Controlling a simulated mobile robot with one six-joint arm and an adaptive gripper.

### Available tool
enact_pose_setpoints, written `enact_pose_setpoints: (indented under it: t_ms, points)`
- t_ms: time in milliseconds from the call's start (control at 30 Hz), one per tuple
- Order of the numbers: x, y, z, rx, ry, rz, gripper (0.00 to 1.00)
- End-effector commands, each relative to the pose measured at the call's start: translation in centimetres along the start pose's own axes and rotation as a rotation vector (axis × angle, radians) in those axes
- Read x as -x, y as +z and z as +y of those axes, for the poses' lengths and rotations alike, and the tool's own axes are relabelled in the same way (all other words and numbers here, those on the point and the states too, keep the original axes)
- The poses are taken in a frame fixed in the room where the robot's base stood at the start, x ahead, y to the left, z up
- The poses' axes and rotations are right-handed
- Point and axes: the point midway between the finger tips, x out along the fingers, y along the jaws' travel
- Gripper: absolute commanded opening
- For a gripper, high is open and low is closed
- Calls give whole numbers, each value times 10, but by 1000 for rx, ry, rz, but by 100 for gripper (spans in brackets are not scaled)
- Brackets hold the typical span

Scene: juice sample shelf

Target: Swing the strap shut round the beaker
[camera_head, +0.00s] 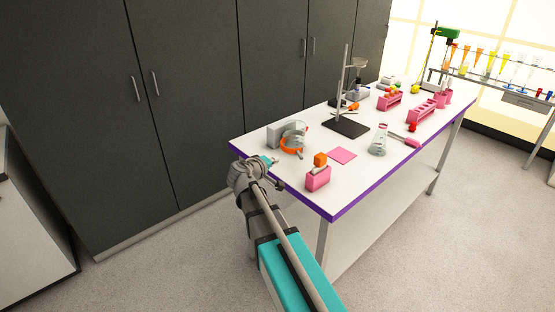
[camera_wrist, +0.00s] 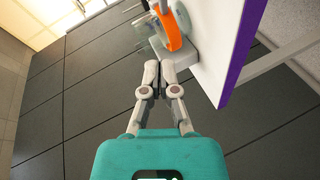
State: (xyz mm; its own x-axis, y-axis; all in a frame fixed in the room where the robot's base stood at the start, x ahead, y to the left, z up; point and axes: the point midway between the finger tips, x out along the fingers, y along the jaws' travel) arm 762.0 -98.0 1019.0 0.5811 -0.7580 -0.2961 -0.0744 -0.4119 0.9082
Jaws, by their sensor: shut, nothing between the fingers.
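A clear glass beaker (camera_head: 298,131) stands at the near-left end of the white table (camera_head: 353,178), beside a grey block (camera_head: 277,135). An orange strap (camera_head: 289,148) curves in front of the beaker's lower part. I cannot tell whether its end meets the block or stands off. In the wrist view the strap (camera_wrist: 171,26) is a broad orange band just beyond my fingers, with pale glass beside it. My gripper (camera_wrist: 158,66) is shut and empty. In the head view my gripper (camera_head: 271,160) is at the table's left edge, close to the strap; contact cannot be told.
A pink mat (camera_head: 342,155) and a pink holder (camera_head: 318,181) with an orange block (camera_head: 320,159) lie right of the beaker. A conical flask (camera_head: 378,143) and a stand with a dark base (camera_head: 346,128) are farther back. Dark cabinets (camera_head: 190,90) line the left.

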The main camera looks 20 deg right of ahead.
Motion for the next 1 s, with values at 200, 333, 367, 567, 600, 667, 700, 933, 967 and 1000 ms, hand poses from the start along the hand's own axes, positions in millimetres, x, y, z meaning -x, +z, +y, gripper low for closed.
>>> enact_pose_setpoints:
  t_ms: [200, 333, 367, 567, 600, 667, 700, 933, 967, 1000]
  points:
    - [-1, 0, 0, 0, 0, -1, 0]
    - [0, 2, -1, -3, -5, -5, 0]
    - [0, 3, -1, -5, -9, -8, 0]
    - [3, 22, -12, -42, -76, -60, 0]
    - [5, 29, -15, -54, -100, -79, 0]
    - [8, 40, -23, -77, -145, -111, 0]
    - [11, 48, -28, -92, -179, -136, 0]
    - [40, 100, -69, -185, -434, -299, 0]
    - [45, 106, -75, -196, -472, -322, 0]
    - [53, 114, -82, -209, -522, -349, 0]
